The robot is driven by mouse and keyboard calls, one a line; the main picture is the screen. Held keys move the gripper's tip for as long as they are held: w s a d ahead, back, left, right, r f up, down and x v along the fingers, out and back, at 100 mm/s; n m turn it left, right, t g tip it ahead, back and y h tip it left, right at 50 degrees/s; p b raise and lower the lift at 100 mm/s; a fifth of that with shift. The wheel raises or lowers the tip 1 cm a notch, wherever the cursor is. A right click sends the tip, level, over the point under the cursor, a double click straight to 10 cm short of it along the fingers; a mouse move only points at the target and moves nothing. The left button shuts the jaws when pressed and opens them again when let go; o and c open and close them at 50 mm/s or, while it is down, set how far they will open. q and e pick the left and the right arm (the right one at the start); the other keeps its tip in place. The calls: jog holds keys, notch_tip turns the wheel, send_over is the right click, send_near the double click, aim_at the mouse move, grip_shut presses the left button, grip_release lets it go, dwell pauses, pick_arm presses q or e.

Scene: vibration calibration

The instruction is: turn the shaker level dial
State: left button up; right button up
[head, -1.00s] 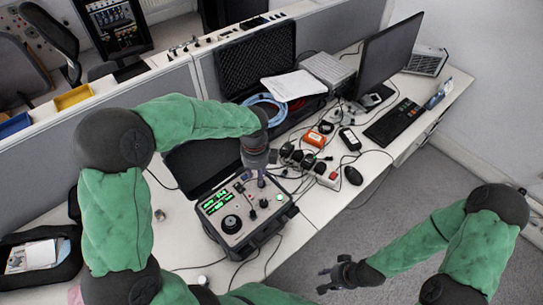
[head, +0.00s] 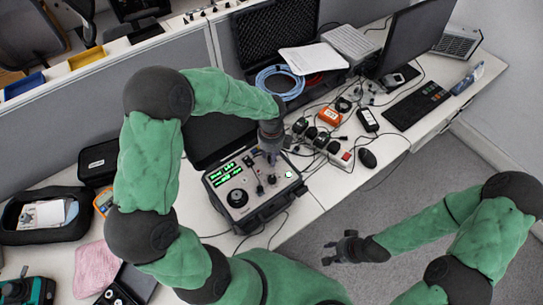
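The shaker unit (head: 258,206) is an open black case with a grey panel on the desk. Its panel carries lit green displays (head: 228,174), a large round black dial (head: 237,198) at the lower left, and smaller knobs and connectors. My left gripper (head: 271,158) points down over the upper right part of the panel, right of the displays. Its fingertips look close together, but whether they touch a knob is too small to tell. My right gripper (head: 328,253) hangs over the floor in front of the desk, away from the case, with its fingers apart and nothing between them.
A power strip with plugs (head: 322,142), an orange device (head: 330,116) and a black mouse (head: 367,158) lie right of the case. Cables run around it. A monitor (head: 415,45) and keyboard (head: 415,106) stand farther right. A black pouch (head: 45,235) and pink cloth (head: 96,268) lie left.

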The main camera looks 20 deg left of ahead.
pick_arm(q)
jog(key=shift+f, duration=0.3)
grip_shut()
jog(key=shift+n, duration=0.3)
